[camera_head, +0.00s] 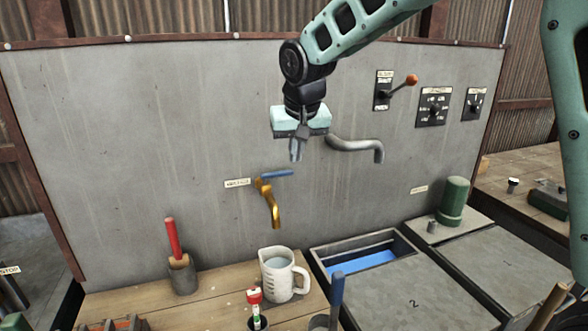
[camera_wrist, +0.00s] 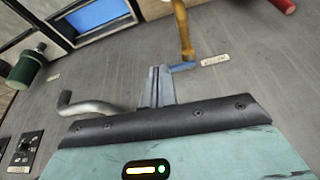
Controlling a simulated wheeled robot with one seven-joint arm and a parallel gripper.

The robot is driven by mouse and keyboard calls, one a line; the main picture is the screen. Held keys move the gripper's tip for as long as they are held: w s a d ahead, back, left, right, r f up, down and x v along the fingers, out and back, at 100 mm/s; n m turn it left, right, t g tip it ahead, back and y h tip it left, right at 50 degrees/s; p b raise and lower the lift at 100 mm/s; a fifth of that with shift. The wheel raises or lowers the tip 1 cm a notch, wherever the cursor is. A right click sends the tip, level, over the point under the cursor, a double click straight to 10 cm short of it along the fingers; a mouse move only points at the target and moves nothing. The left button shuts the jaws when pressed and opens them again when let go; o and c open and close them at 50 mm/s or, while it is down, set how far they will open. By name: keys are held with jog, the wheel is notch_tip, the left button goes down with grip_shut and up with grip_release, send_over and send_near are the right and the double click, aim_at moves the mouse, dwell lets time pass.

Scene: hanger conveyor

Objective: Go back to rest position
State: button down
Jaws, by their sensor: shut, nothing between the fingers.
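My gripper (camera_head: 296,150) is shut and empty. In the head view it hangs in front of the grey panel (camera_head: 140,130), above the brass tap (camera_head: 272,205) with the blue handle and left of the grey bent pipe (camera_head: 358,147). In the wrist view my gripper's fingers (camera_wrist: 158,85) are together and point toward the panel, near the tap's blue handle (camera_wrist: 183,67). The bent pipe (camera_wrist: 88,107) shows left of the fingers there. I cannot tell whether the fingertips touch the handle in the wrist view; in the head view they look apart from it.
A white measuring jug (camera_head: 280,277) with clear liquid stands on the wooden bench below the tap. A red-handled tool (camera_head: 172,240) sits in a holder at left. A basin with blue content (camera_head: 362,260) and a green cylinder (camera_head: 454,197) are at right. An orange-knobbed lever (camera_head: 404,84) juts from the panel.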

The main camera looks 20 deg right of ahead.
jog(key=s+a+f+n+g+y+b, duration=0.15)
jog(key=s+a+f, duration=0.25)
jog(key=s, duration=0.6)
jog(key=s+a+f+n+g+b, duration=0.1)
jog(key=s+a+f+n, duration=0.3)
jog(key=s, duration=0.5)
jog(key=s+f+n+g+b, duration=0.1)
jog(key=s+f, duration=0.5)
jog(key=s, duration=1)
jog(key=shift+s+d+n+g, duration=0.2)
jog(key=shift+d+n+g, duration=0.2)
jog(key=shift+n, duration=0.75)
